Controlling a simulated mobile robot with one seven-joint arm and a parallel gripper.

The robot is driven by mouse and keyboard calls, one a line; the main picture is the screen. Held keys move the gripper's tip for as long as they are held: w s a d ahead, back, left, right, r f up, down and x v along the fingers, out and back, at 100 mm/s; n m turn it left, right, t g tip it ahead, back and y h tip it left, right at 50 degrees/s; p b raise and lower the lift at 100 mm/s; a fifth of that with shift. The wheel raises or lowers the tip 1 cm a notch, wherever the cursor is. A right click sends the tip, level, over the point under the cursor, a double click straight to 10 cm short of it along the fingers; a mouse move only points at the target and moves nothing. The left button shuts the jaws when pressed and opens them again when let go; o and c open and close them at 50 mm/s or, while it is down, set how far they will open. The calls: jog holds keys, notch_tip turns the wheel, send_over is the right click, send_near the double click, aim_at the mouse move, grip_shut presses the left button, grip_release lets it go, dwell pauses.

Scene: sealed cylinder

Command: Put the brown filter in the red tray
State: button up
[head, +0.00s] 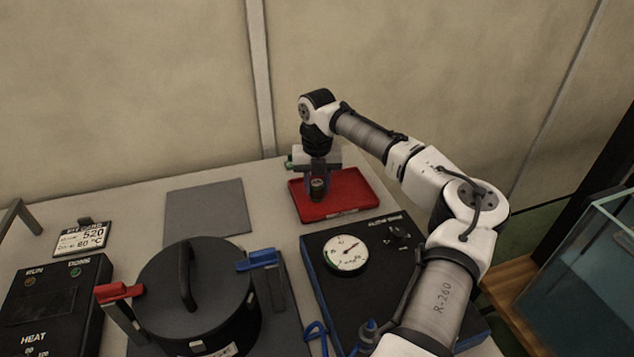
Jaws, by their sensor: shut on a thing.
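The red tray (354,197) lies flat on the table at the back, right of centre. My gripper (318,187) points down over the left part of the tray. It is shut on a small, dark, round thing that I take for the brown filter (318,190). The fingers and the low light hide much of it, and its colour is hard to make out. From this view I cannot tell whether it touches the tray floor or hangs just above it.
A grey mat (205,208) lies left of the tray. A black lidded pot (195,290) with red and blue clamps stands in front. A dark box with a round gauge (346,254) sits just before the tray. A control box (50,305) is at the left.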

aim_at(317, 182)
jog(key=o, duration=1)
jog(key=shift+c, duration=0.2)
notch_tip(317, 182, up, 12)
jog(key=b, duration=0.1)
jog(key=shift+r, duration=0.1)
